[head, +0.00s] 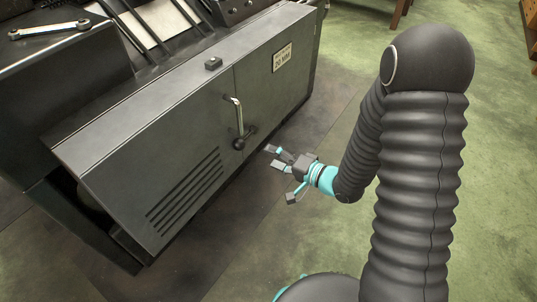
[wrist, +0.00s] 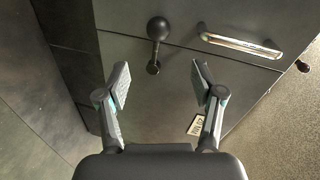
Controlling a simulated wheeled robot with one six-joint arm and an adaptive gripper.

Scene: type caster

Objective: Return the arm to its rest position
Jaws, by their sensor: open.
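My gripper (head: 278,158) is open and empty in front of the dark machine cabinet (head: 130,165). In the wrist view its two fingers (wrist: 160,88) are spread apart with nothing between them. A lever with a round black knob (wrist: 158,28) stands on the cabinet face just beyond the fingertips, apart from them as far as I can see. Beside it is a metal bar handle (wrist: 241,45); in the head view the handle (head: 235,112) is above the knob (head: 239,143). My arm reaches down from the right, bent at the elbow.
A wrench (head: 50,29) lies on the machine top at the upper left. A small dark block (head: 213,63) sits on the cabinet's top edge. A label plate (head: 282,57) is on the cabinet's right part.

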